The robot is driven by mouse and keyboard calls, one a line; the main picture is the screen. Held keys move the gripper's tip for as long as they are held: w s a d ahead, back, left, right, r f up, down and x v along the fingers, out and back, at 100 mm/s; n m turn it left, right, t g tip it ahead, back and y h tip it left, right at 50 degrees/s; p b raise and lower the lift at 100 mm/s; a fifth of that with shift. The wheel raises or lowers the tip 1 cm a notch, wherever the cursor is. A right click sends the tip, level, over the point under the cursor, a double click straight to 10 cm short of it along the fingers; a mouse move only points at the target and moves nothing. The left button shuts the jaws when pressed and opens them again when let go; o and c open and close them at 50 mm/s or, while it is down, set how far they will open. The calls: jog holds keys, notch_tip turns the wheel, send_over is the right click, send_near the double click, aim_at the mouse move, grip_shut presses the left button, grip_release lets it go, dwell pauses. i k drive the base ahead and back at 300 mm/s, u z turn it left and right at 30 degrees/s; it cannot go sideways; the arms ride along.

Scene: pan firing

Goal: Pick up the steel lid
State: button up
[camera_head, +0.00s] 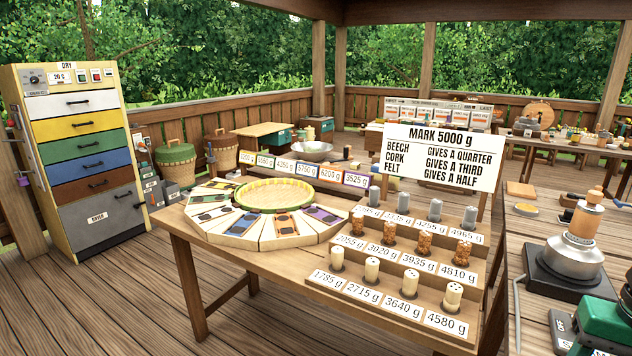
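I cannot pick out the steel lid for certain. A rounded steel piece (574,262) sits on a dark square base at the right, with a wooden cylinder and knob (586,214) on top; I cannot tell whether it is a lid.
The near wooden table (262,262) holds a round yellow-green tray (240,197), wedge-shaped boxes and stepped racks of labelled weights. A sign (442,156) stands behind them. A drawer cabinet (85,150) is at left. The deck floor (110,305) at front left is clear.

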aim_at(594, 198)
jog(key=z, duration=1.05)
